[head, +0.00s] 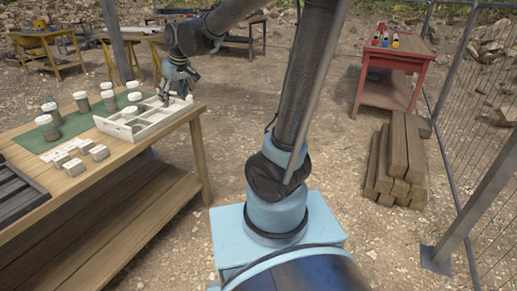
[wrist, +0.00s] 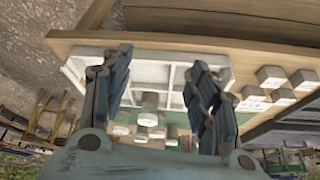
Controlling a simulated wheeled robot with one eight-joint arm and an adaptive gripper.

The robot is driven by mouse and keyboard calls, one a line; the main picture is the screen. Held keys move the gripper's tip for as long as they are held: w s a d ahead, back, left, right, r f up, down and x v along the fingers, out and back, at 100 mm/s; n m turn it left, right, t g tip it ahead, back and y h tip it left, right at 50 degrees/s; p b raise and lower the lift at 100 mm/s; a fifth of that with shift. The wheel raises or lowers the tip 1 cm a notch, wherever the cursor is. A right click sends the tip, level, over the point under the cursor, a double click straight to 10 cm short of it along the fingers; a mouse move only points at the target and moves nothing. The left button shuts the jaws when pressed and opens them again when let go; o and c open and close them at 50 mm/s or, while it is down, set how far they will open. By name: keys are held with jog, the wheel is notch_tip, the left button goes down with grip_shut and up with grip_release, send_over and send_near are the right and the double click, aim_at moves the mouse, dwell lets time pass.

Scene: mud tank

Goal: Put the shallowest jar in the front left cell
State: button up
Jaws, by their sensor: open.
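My gripper (head: 175,97) is open and empty above the right part of the white divided tray (head: 113,130) in the head view. In the wrist view its two fingers (wrist: 160,62) are spread over the tray (wrist: 78,62). Several lidded jars stand upright on the green mat left of the tray, including a front jar (head: 47,128), a back jar (head: 82,101) and another jar (head: 110,100). One pale lid (head: 130,112) shows at the tray's left side; I cannot tell whether it is inside a cell. The jars differ in height, but the shallowest is unclear.
Several small pale blocks (head: 76,167) sit on the wooden table (head: 105,172) in front of the mat. A dark slatted rack (head: 15,195) lies at the near left. A red table (head: 385,92) and stacked beams (head: 400,165) stand off to the right.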

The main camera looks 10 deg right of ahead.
jog(key=s+d+f+m+h, duration=0.1)
jog(key=s+d+f+m, duration=0.1)
jog(key=s+d, duration=0.55)
jog(key=s+d+f+m+h, duration=0.15)
jog(key=s+d, duration=0.25)
jog(key=d, duration=0.7)
jog(key=s+d+f+m, duration=0.2)
jog(key=s+d+f, duration=0.2)
jog(key=s, duration=0.2)
jog(key=s+d+f+m+g, duration=0.1)
jog(key=s+d+f+m, duration=0.1)
jog(key=s+d+f, duration=0.3)
jog(key=shift+s+d+f+g+h, duration=0.2)
jog(key=shift+s+g+h, duration=0.15)
jog(key=shift+s, duration=0.75)
